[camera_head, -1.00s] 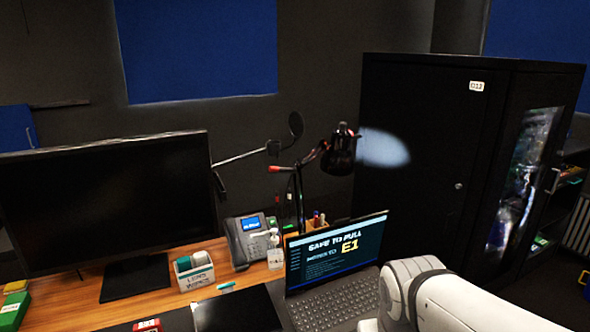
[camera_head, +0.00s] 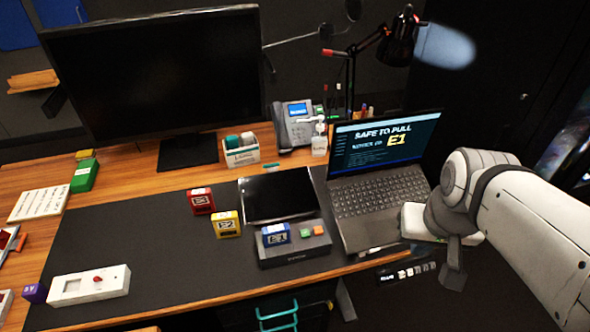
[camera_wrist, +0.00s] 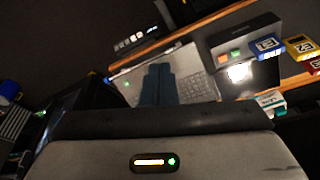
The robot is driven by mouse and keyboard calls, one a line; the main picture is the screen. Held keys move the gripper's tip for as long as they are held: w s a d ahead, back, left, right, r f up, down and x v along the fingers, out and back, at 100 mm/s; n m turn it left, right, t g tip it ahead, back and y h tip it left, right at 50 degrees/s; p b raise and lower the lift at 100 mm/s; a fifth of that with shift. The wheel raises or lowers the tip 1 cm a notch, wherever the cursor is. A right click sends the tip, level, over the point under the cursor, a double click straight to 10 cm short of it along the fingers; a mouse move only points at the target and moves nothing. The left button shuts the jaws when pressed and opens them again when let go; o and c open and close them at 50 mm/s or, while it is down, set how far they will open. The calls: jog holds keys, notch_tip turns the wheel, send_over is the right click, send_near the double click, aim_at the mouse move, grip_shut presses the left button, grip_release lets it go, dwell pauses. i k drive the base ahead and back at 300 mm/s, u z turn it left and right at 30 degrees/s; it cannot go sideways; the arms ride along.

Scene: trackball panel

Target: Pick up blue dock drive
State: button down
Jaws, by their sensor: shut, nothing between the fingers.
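The blue dock drive (camera_head: 276,235), labelled E1, sits in the left part of a dark dock (camera_head: 296,252) near the desk's front edge. Orange and green blocks are beside it on the dock. In the wrist view the blue drive (camera_wrist: 266,47) is at upper right, in the dock (camera_wrist: 240,34). My gripper (camera_head: 453,272) hangs in front of the desk edge, right of the dock and apart from it. In the wrist view its dark fingers (camera_wrist: 157,80) are together and empty, seen against the laptop.
The laptop (camera_head: 382,190) stands right of the dock; its screen reads "SAFE TO PULL E1". A yellow drive (camera_head: 227,224) and a red drive (camera_head: 202,201) stand left of the dock. A dark tablet (camera_head: 278,197) lies behind it. The dark mat (camera_head: 130,235) is largely clear at left.

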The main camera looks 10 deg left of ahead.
aim_at(279, 234)
jog(key=u, duration=0.1)
jog(key=k, duration=0.8)
jog(key=u, duration=0.65)
jog(key=i, duration=0.5)
jog(key=u, duration=0.05)
